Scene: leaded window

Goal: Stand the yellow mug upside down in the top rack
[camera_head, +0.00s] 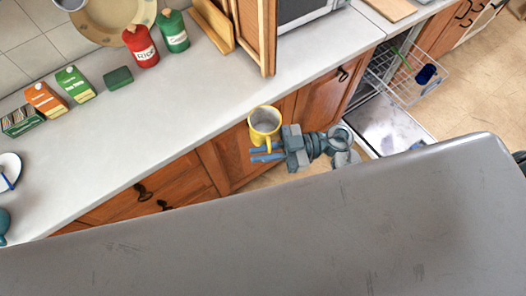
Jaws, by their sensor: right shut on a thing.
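The yellow mug (264,121) is in the air in front of the wooden cabinets. Its open mouth faces up toward the camera, and its handle points at my gripper. My right gripper (257,154) has its blue fingers shut on the mug at the handle side. The top rack (405,97) is a wire rack pulled out of the dishwasher at the upper right. A dark blue cup (426,75) and a thin green item (402,58) are in that rack. My left gripper is not in view.
The open dishwasher door (388,126) lies below the rack. The pale counter (180,115) runs behind the mug, with a red canister (141,48), a green canister (173,33) and several boxes at the back. A large grey surface fills the foreground.

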